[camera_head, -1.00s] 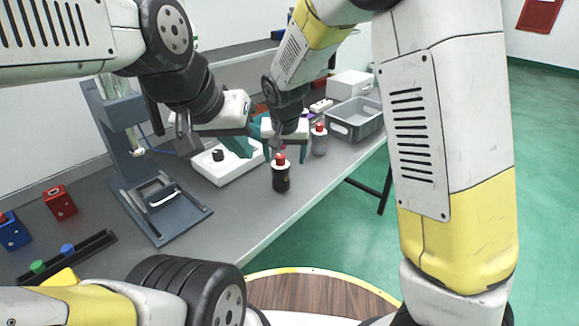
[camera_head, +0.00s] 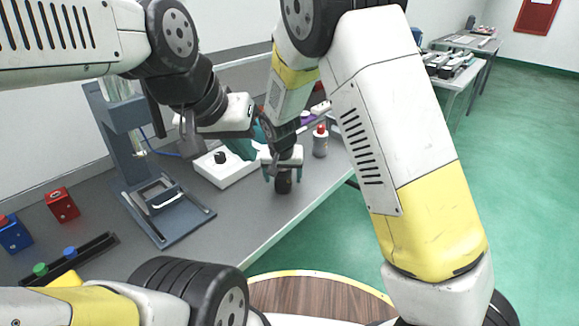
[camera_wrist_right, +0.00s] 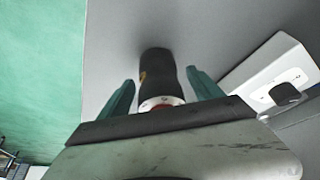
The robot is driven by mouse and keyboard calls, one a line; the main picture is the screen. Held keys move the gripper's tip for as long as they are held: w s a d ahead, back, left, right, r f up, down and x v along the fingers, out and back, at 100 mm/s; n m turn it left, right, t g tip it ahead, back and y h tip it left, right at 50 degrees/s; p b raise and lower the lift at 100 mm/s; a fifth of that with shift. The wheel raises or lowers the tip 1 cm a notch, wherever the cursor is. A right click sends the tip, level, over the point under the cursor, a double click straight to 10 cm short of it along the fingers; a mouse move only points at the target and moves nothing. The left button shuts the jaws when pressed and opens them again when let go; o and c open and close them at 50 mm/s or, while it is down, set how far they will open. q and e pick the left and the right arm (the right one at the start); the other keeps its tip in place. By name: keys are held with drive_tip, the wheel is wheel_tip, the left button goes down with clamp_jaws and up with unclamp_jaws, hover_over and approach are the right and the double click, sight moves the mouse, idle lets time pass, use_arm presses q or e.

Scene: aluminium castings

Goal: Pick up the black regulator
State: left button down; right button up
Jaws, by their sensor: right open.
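The black regulator (camera_head: 283,185) stands upright on the grey table near its front edge. My right gripper (camera_head: 283,178) is over it from above, and its head hides the regulator's red top in the head view. In the right wrist view the black body (camera_wrist_right: 157,75) and its white collar lie between the two teal fingers (camera_wrist_right: 160,92), with a gap visible on each side. The right gripper is open. My left gripper (camera_head: 250,148) hovers above the white box, to the left of the right gripper; its fingertips are partly hidden.
A white box with a black knob (camera_head: 222,170) lies left of the regulator. A grey bottle with a red top (camera_head: 320,142) stands to the right behind it. A blue-grey press stand (camera_head: 165,210) is further left. The table front right of the regulator is clear.

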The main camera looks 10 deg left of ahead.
drive_tip(key=c, duration=1.6)
clamp_jaws()
drive_tip(key=shift+r, duration=0.15)
